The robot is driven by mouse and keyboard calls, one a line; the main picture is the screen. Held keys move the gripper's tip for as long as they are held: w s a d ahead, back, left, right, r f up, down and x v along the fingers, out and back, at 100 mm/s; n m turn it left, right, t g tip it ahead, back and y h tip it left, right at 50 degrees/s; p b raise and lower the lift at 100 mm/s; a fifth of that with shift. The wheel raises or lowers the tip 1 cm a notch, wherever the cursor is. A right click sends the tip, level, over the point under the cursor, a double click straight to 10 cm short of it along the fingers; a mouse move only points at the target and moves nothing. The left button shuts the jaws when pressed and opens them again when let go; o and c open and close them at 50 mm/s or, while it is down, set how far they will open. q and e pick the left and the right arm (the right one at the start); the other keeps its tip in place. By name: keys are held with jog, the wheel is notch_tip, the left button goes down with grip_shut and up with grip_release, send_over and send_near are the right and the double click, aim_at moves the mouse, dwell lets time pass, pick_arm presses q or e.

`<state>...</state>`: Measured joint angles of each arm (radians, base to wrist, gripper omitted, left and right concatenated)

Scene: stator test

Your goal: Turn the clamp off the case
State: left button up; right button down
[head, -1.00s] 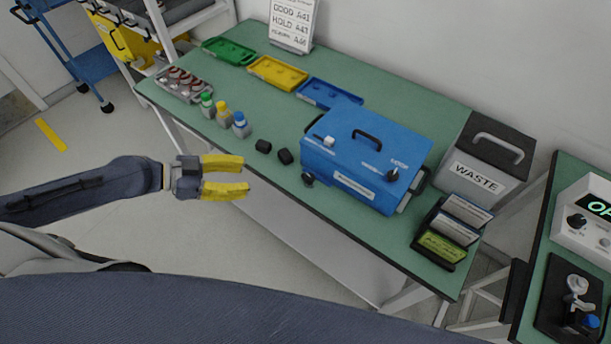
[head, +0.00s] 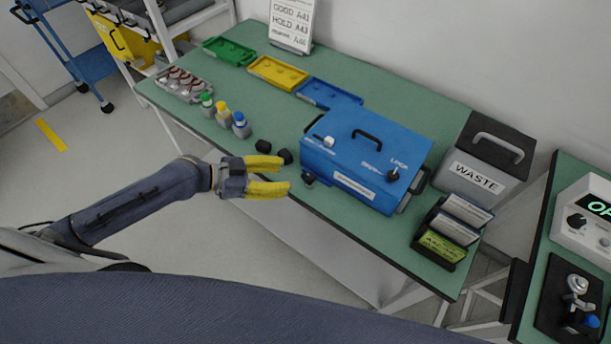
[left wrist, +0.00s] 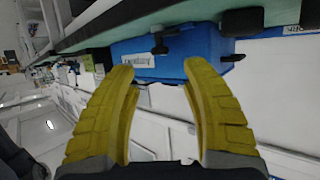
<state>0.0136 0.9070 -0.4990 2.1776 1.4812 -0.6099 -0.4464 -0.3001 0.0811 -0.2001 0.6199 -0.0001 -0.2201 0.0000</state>
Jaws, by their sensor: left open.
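The blue case (head: 365,150) stands closed on the green bench. A small black clamp-like part (head: 308,178) sticks out at its front left lower edge; it also shows as a dark T-shaped part in the left wrist view (left wrist: 160,42). A black knob (head: 393,175) is on the case near the printed lettering. My left gripper (head: 286,174) has yellow fingers, is open and empty, and is just left of the clamp, in front of the bench edge. In the left wrist view the fingertips (left wrist: 158,68) straddle the clamp's direction, with a gap visible. My right gripper is out of view.
Two black blocks (head: 285,156) lie left of the case, close to my gripper. Several capped bottles (head: 222,114) and coloured trays (head: 278,72) stand farther back. A waste bin (head: 480,165) and a card rack (head: 447,235) are at the right.

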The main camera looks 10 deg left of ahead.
aim_at(308, 177)
pick_arm(q)
jog(key=shift+x, duration=3.75)
grip_shut()
